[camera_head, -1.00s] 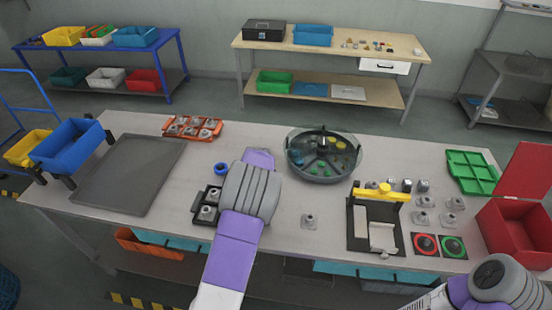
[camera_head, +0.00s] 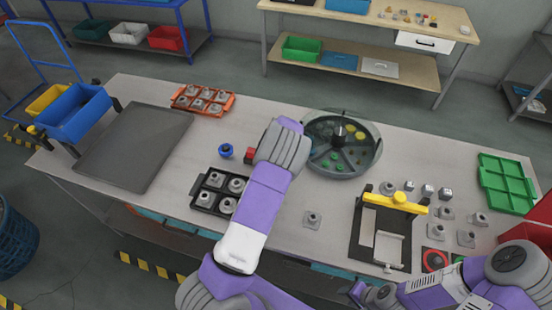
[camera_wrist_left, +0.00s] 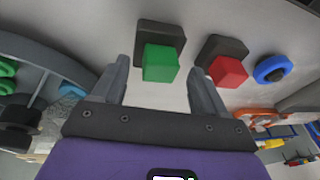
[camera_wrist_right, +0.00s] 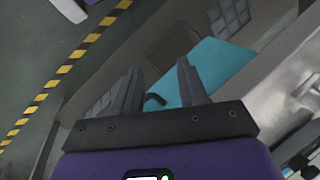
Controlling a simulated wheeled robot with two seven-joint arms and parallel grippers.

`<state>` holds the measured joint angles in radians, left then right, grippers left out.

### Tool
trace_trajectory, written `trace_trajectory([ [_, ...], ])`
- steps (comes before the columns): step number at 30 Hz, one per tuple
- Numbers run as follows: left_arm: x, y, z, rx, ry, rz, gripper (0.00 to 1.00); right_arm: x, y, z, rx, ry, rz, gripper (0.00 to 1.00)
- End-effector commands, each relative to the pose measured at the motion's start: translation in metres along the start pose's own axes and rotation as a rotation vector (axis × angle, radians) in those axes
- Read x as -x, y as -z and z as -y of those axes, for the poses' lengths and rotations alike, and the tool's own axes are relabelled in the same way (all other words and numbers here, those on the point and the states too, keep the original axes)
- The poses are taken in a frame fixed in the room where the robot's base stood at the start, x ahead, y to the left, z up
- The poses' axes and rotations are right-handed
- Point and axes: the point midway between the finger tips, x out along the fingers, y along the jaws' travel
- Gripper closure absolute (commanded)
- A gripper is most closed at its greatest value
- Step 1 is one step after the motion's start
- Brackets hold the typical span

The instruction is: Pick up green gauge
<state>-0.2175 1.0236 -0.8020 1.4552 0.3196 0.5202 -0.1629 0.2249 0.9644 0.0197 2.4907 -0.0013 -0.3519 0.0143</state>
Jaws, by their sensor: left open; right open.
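The green gauge (camera_wrist_left: 160,62), a green block against a dark square part, shows in the left wrist view. My left gripper (camera_wrist_left: 158,78) is open; its two fingers appear either side of the green gauge, and I cannot tell whether they touch it. In the head view, my left forearm and wrist hide the gauge and the left fingers. My right gripper (camera_head: 358,291) is open and empty, low at the table's front edge in the head view. Its fingers (camera_wrist_right: 159,70) also show in the right wrist view.
A red gauge (camera_wrist_left: 228,70) and a blue ring-shaped piece (camera_wrist_left: 272,68) lie beside the green one. A round divided tray (camera_head: 342,170) stands right of my left wrist. A black holder (camera_head: 204,198), a yellow-topped fixture (camera_head: 368,232) and a grey mat (camera_head: 118,170) are also on the table.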

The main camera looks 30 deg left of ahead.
Motion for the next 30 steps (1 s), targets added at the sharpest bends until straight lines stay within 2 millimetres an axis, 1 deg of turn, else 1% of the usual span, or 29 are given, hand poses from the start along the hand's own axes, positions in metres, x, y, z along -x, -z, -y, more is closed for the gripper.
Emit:
trace_trajectory([
  [1,-0.0051,-0.0002,0.0004,0.001,0.0,0.001,0.27,0.0004,0.0,0.0002,0.0,0.0,0.0,0.57],
  [3,-0.0084,-0.0002,-0.0001,0.001,-0.001,0.0,0.27,0.0004,0.0,0.0002,0.0,0.0,0.0,0.57],
  [9,-0.0088,0.0,-0.0004,0.001,-0.001,-0.001,0.27,0.0003,0.0001,0.0002,0.0,0.0,0.0,0.57],
  [10,-0.0087,0.0,-0.0004,0.001,-0.001,-0.001,0.29,0.0003,0.0001,0.0002,0.0,0.0,0.0,0.57],
  [22,-0.0086,-0.0001,-0.0003,0.001,-0.001,0.0,0.9,0.0003,0.0,0.0002,0.0,0.0,0.0,0.57],
  [23,-0.0086,-0.0002,-0.0003,0.001,-0.001,0.0,0.91,0.0003,0.0,0.0002,0.0,0.0,0.0,0.57],
  [30,-0.0086,-0.0002,0.0,0.001,-0.001,0.0,0.91,0.0002,0.0,0.0002,0.0,0.0,0.0,0.57],
])
